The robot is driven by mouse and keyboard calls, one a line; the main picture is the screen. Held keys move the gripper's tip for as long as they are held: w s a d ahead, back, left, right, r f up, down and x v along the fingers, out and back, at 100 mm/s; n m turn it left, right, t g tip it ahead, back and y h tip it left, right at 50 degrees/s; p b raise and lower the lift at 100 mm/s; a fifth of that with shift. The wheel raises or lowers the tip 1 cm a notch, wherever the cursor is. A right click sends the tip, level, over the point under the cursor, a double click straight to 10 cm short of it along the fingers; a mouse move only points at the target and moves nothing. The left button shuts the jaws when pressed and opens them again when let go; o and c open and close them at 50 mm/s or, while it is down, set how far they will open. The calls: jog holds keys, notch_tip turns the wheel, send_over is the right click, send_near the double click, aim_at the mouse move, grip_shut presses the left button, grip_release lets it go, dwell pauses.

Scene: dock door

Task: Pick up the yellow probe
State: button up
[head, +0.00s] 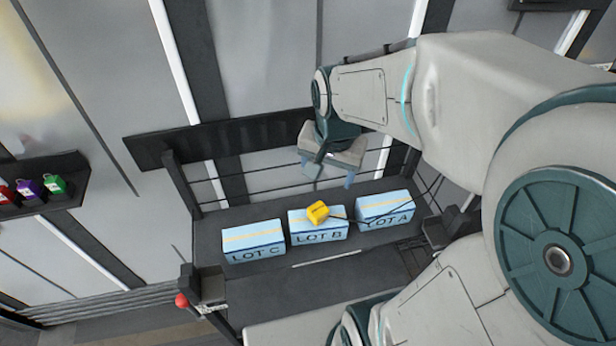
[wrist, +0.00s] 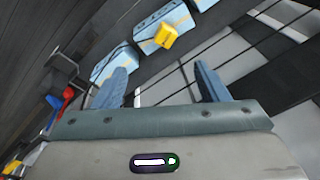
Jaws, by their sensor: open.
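The yellow probe (head: 318,212) rests on top of the middle light-blue box, marked LOT B (head: 318,232). A thin dark cable runs from the probe to the right, across the box marked LOT A. My gripper (head: 333,176) is open and empty, with its fingers apart. In the head view it shows above the probe in the picture, clear of it. In the wrist view the probe (wrist: 164,35) lies beyond the gap between the two blue-grey fingers (wrist: 161,72), near the top of the frame.
LOT C (head: 253,242) stands left of the middle box and LOT A (head: 385,209) right of it, on a dark shelf (head: 255,285) with rails behind. A red ball-shaped knob (head: 182,300) is at its left corner. A wall shelf (head: 68,196) at far left holds coloured tags.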

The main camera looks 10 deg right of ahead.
jog(key=w+f+m+g+b, duration=0.2)
jog(key=w+f+m, duration=0.4)
jog(key=f, duration=0.3)
send_over(316, 210)
jog(key=shift+m, duration=0.4)
jog(key=f, duration=0.6)
jog(key=f+p, duration=0.1)
jog(key=f, duration=0.2)
jog(key=shift+s, duration=0.4)
jog(key=shift+w+f+p, duration=0.2)
jog(key=shift+f+p, duration=0.1)
jog(key=shift+f, duration=1.1)
jog(key=shift+w+f+p, duration=0.2)
jog(key=shift+f+p, duration=0.05)
jog(key=shift+f, duration=1.1)
jog(key=c, duration=1.2)
jog(key=shift+r, duration=0.1)
jog(key=shift+c, duration=0.2)
